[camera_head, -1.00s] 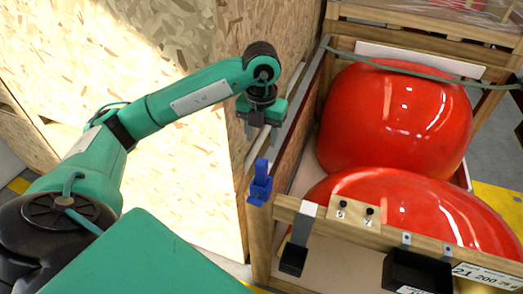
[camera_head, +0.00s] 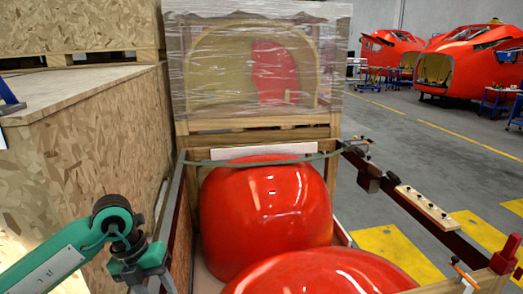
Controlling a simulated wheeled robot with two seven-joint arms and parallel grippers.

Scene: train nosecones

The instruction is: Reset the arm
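My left arm is green and comes in from the lower left. My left gripper (camera_head: 149,284) hangs at its end, fingers pointing down and apart with nothing seen between them. The fingers run close to the bottom edge of the picture, so their tips may be cut off. The gripper is left of the red nosecones, beside the crate's left side. One glossy red nosecone (camera_head: 265,215) stands in the crate, and a second one (camera_head: 335,275) is partly cut off in front. My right gripper is not in view.
A tall wooden box (camera_head: 85,150) stands close on the left. A plastic-wrapped crate (camera_head: 255,70) stands behind the nosecones. A dark rail with a wooden block (camera_head: 424,208) runs along the right, with a red clamp (camera_head: 507,254) near its end. Open grey floor lies beyond.

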